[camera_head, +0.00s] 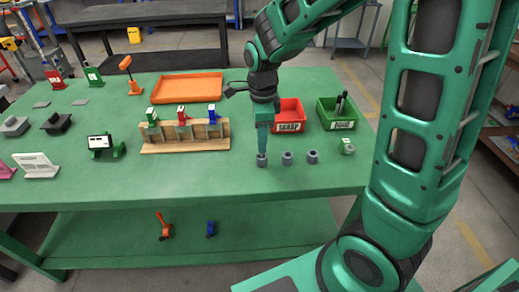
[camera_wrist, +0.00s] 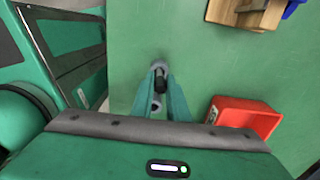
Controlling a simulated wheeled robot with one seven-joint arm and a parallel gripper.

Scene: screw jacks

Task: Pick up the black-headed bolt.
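In the head view, my gripper (camera_head: 262,153) points straight down at the leftmost of three small grey cylindrical pieces (camera_head: 262,161) near the table's front edge. In the wrist view, my gripper's fingertips (camera_wrist: 160,74) stand on either side of a small dark piece (camera_wrist: 161,85), which looks like the black bolt head. A grey round piece (camera_wrist: 157,65) shows at the fingertips. The fingers hide the bolt in the head view. I cannot tell whether they press on it or stand slightly apart from it.
Two more grey cylinders (camera_head: 287,158) (camera_head: 312,157) stand to the right. A red bin (camera_head: 289,127) and a green bin (camera_head: 336,124) with dark items are behind. A wooden rack (camera_head: 186,147) with coloured pieces stands left, an orange tray (camera_head: 188,87) farther back. Table front is clear.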

